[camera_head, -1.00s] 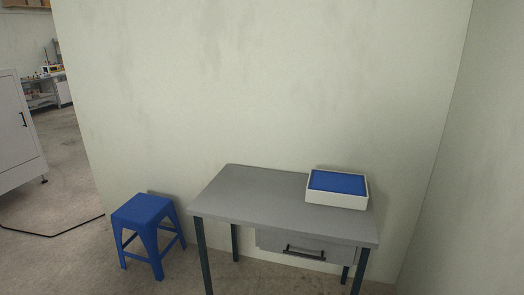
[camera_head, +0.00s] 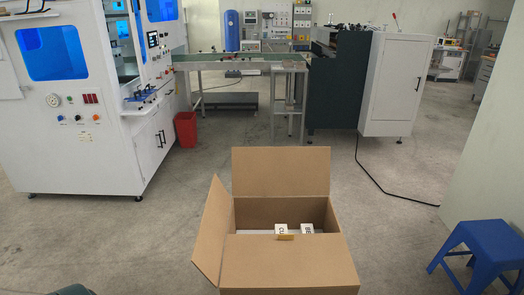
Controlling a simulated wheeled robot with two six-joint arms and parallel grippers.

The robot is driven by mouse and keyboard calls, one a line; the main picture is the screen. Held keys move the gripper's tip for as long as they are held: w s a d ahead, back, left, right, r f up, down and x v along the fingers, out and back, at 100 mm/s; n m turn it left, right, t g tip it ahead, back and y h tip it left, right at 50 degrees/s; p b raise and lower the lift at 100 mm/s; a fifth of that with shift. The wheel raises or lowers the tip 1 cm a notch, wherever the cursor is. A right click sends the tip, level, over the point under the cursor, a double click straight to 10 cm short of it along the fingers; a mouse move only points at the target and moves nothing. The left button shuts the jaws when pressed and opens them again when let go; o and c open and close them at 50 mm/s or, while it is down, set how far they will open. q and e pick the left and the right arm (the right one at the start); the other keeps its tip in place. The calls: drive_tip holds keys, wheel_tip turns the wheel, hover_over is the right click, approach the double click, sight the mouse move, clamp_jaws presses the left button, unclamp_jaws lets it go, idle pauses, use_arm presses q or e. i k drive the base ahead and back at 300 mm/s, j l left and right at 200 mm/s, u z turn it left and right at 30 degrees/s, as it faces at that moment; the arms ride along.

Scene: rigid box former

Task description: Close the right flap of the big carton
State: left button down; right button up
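The big carton (camera_head: 283,211) is brown cardboard and stands at the bottom middle of the head view with its top open. Its far flap (camera_head: 280,172) stands up. Its left flap (camera_head: 211,232) is raised and leans outward. A near panel (camera_head: 288,262) slopes toward me, seemingly the near flap folded outward. No flap shows standing at the carton's right side, so I cannot tell how the right flap lies. White boxes with dark letters (camera_head: 281,230) (camera_head: 307,228) show inside. Neither gripper is in view.
A blue stool (camera_head: 480,245) stands to the right of the carton. A red bin (camera_head: 186,129) stands beside the white machine (camera_head: 75,150) at left. A white cabinet (camera_head: 398,85) and a conveyor table (camera_head: 235,64) are behind. Floor around the carton is clear.

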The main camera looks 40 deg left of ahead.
sight(263, 171)
drive_tip(key=j+u, duration=0.1)
drive_tip(key=u, duration=0.3)
drive_tip(key=j+u, duration=0.1)
drive_tip(key=u, duration=0.35)
drive_tip(key=i+u, duration=0.1)
drive_tip(key=u, duration=0.3)
drive_tip(key=i+j+u, duration=0.1)
drive_tip(key=u, duration=0.35)
drive_tip(key=j+u, duration=0.1)
drive_tip(key=u, duration=0.3)
drive_tip(key=i+j+u, duration=0.15)
drive_tip(key=i+u, duration=0.25)
drive_tip(key=i+j+u, duration=0.1)
drive_tip(key=u, duration=0.3)
drive_tip(key=i+l, duration=0.05)
drive_tip(key=i, duration=0.05)
